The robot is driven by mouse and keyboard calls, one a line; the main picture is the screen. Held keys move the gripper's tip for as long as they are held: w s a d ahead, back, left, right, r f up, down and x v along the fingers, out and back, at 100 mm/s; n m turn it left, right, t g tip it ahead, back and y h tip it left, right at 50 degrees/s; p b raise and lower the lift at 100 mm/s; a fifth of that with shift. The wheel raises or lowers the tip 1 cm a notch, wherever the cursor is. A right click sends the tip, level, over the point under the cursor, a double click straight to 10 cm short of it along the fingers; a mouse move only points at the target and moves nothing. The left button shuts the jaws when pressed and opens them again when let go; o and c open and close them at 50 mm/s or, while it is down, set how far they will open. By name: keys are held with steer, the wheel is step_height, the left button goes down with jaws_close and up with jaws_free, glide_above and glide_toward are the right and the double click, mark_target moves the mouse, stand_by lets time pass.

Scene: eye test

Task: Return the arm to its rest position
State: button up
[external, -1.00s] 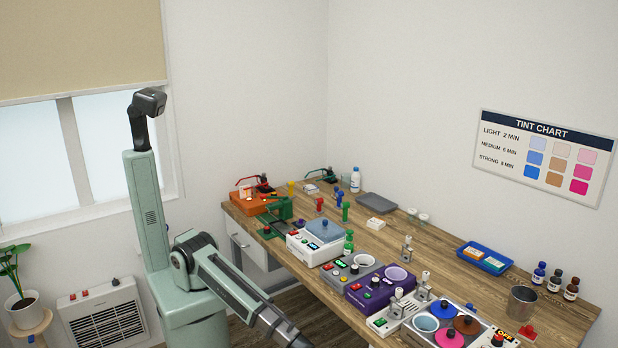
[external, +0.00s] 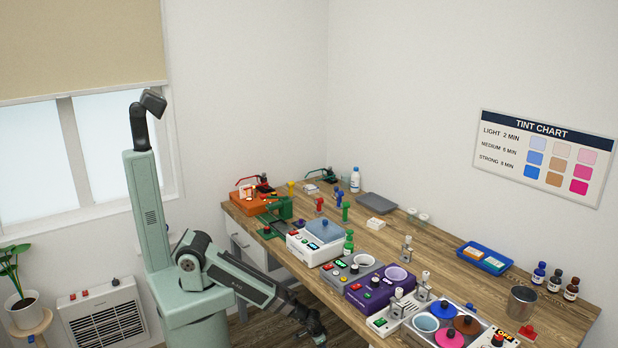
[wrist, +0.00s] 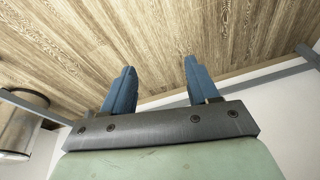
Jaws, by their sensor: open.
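My arm (external: 238,282) reaches from its base toward the lower right in the external view. Its end (external: 316,331) is at the bottom edge of the picture, in front of the workbench's near side and apart from the items on it. The fingers are too small and dark to make out there. In the wrist view my gripper (wrist: 158,80) shows two blue fingers spread apart with nothing between them. A wood-grain surface lies beyond the fingertips.
The wooden workbench (external: 448,255) is crowded along its near side, with a purple device (external: 378,288) and a lidded white device (external: 314,246). A metal cup (external: 521,303) stands at right. A heater (external: 105,318) and potted plant (external: 22,303) stand left.

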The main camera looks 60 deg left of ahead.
steer(key=s+a+f+g+y, duration=0.15)
steer(key=s+a, duration=0.25)
steer(key=a, duration=0.4)
steer(key=s+a+f+g, duration=0.3)
steer(key=a, duration=0.4)
steer(key=s+a+n+g+h, duration=0.1)
steer(key=s+a+g, duration=0.1)
steer(key=s+a, duration=0.3)
steer(key=s+a+g+h, duration=0.1)
steer(key=s+a+g, duration=0.2)
steer(key=s, duration=0.6)
steer(key=shift+s+a+n, duration=0.3)
steer(key=shift+a+n, duration=0.1)
steer(key=shift+a, duration=0.6)
